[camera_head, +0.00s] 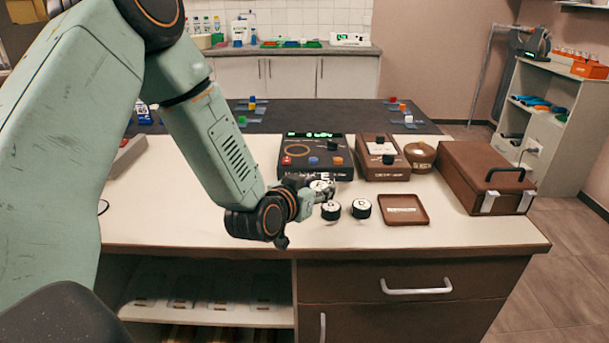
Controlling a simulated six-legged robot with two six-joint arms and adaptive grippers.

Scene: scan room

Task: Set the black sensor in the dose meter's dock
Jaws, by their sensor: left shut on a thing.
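My left gripper (320,188) is low over the white table, in front of the dark meter. It is shut on a black puck with a white top (319,184), partly hidden by the fingers. The dark meter (300,171) has a green-lit display and coloured buttons; a small black cylinder (332,145) is on its upper right. A brown box device (366,168) stands to its right, with a black piece (388,159) on its face. I cannot tell which black piece is the sensor, and no dock shows clearly. My right gripper is not in view.
Two white-topped black pucks (331,211) (361,209) stand close by the gripper. A brown tray (403,220), a round tan pot (420,157) and a brown case (489,170) with a black handle stand to the right. The front strip of the table is clear.

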